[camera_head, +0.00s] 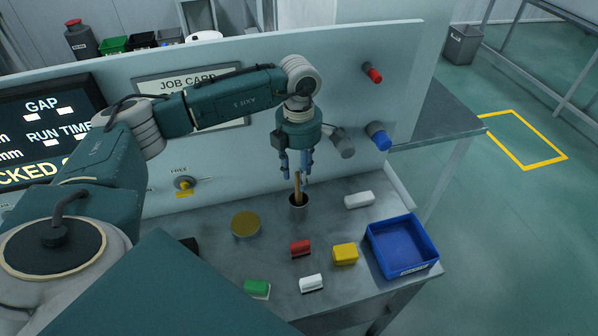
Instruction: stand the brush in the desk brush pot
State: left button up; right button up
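The brush (297,184) has a thin brown handle. It stands nearly upright with its lower end inside the small dark grey pot (298,208) on the grey desk. My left gripper (296,177) points down just above the pot. Its blue fingers are apart, on either side of the upper end of the brush, and I see no clear contact. The lower part of the brush is hidden inside the pot. My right gripper is not in view.
A gold round tin (245,224) is left of the pot. Red (300,249), yellow (345,254), green (257,288) and white (311,284) blocks lie in front. A blue tray (402,246) is at right. The upright panel (235,165) with knobs stands close behind.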

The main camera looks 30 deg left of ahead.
pick_arm(q)
jog(key=shift+r, duration=0.25)
notch_tip(320, 180, up, 12)
jog(key=shift+f, duration=0.25)
dwell(1.0)
